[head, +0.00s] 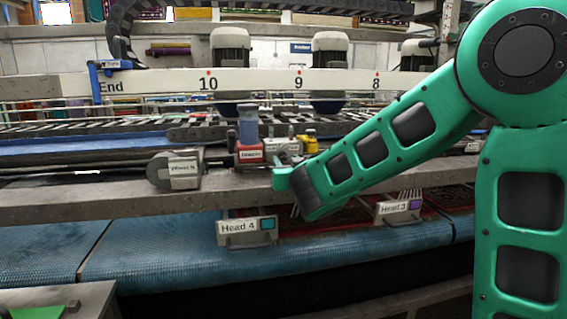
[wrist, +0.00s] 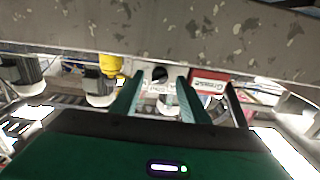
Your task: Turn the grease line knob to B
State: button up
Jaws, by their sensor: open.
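A red box with a white label (head: 250,155) stands on the grey beam, and the label seems to read "Grease". In the head view my gripper (head: 281,178) is just in front of the beam, partly hiding the pale unit.
A yellow part (head: 310,142) stands right of the red box, and a wheel unit (head: 180,170) stands to its left. The long grey beam (head: 120,200) runs across in front. Plates marked Head 4 (head: 247,230) and Head 3 (head: 398,210) hang below it.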

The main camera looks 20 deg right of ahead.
jog(key=shift+w, duration=1.15)
jog(key=c, duration=1)
jog(key=shift+n, duration=0.8)
jog(key=o, duration=1)
jog(key=shift+s, duration=0.1)
jog(key=s, duration=1)
jog(key=shift+s+a, duration=0.15)
jog(key=shift+s, duration=0.1)
